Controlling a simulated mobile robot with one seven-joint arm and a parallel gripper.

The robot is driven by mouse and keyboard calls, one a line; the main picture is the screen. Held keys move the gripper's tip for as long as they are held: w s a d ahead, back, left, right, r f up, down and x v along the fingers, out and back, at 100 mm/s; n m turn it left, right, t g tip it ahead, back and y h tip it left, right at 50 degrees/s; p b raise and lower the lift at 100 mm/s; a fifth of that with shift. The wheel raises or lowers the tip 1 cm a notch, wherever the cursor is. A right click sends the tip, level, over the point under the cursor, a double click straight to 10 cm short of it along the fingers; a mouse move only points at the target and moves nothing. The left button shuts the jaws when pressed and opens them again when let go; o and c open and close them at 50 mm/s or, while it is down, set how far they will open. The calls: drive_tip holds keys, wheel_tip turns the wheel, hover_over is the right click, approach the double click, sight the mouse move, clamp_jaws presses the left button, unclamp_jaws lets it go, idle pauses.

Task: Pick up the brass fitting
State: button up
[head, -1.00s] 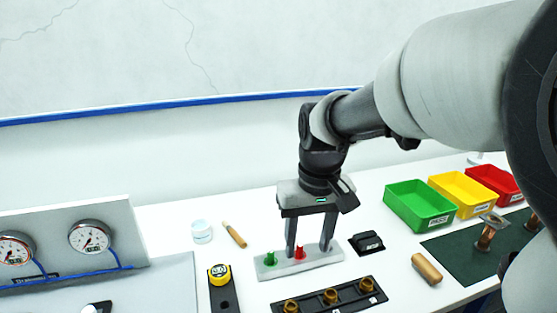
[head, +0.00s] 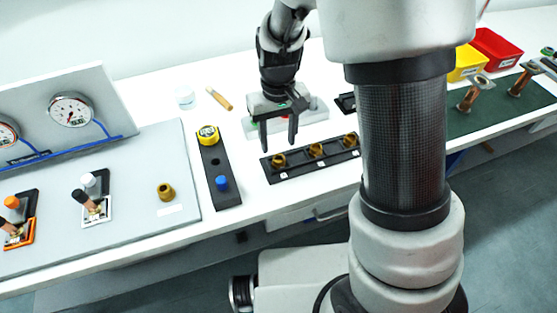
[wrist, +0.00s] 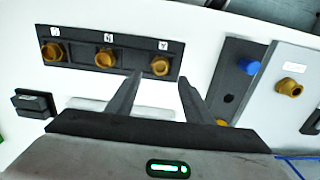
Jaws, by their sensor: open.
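Three brass fittings sit in a black rack (head: 300,168): a left one (head: 278,160), a middle one (head: 316,150) and a right one (head: 350,139). A separate brass fitting (head: 166,191) stands on the grey panel to the left; it also shows at the right of the wrist view (wrist: 289,87). My gripper (head: 279,145) is open and empty, pointing down just behind the rack's left end. In the wrist view, the rack's end fitting (wrist: 160,66) appears just beyond and between the fingertips (wrist: 160,76). The fingers look apart from every fitting.
A black holder (head: 222,165) with a blue knob and a yellow-topped piece lies left of the rack. A pale block (head: 318,112) is behind my gripper. Gauges and valves occupy the grey panel (head: 120,215). My arm hides part of the table's right side.

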sight(279, 161)
drive_tip(key=shift+s+f, duration=0.15)
drive_tip(key=shift+f, duration=1.25)
drive_tip(key=shift+s+f, duration=0.1)
drive_tip(key=shift+f, duration=1.25)
clamp_jaws()
